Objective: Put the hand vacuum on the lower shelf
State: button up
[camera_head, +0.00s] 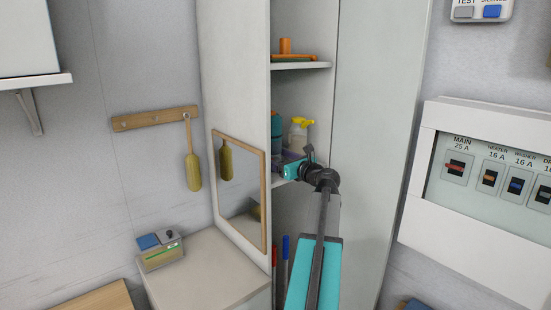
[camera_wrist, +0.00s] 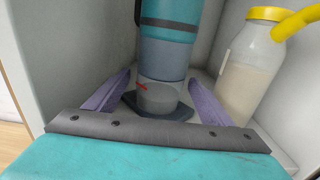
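The hand vacuum (camera_wrist: 168,55), a teal and grey upright cylinder with a dark foot, stands inside the cabinet. In the head view the hand vacuum (camera_head: 277,125) is at the left of the lower shelf (camera_head: 279,182), partly hidden by the cabinet's side wall. My gripper (camera_head: 289,156) reaches in over that shelf. In the wrist view the purple fingers of my gripper (camera_wrist: 160,85) are spread on either side of the vacuum's lower end and foot. They look apart from it, though contact at the tips is hard to see.
A bottle with a yellow top (camera_wrist: 250,75) stands close right of the fingers. The cabinet wall (camera_head: 234,80) is close on the left. The upper shelf (camera_head: 290,66) holds an orange item (camera_head: 285,46). Red and blue poles stand below. A mirror (camera_head: 239,190) hangs outside.

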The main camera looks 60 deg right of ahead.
jog(key=shift+r, duration=0.1)
jog(key=b+v, duration=0.3)
jog(key=v, duration=0.9)
dwell(0.9)
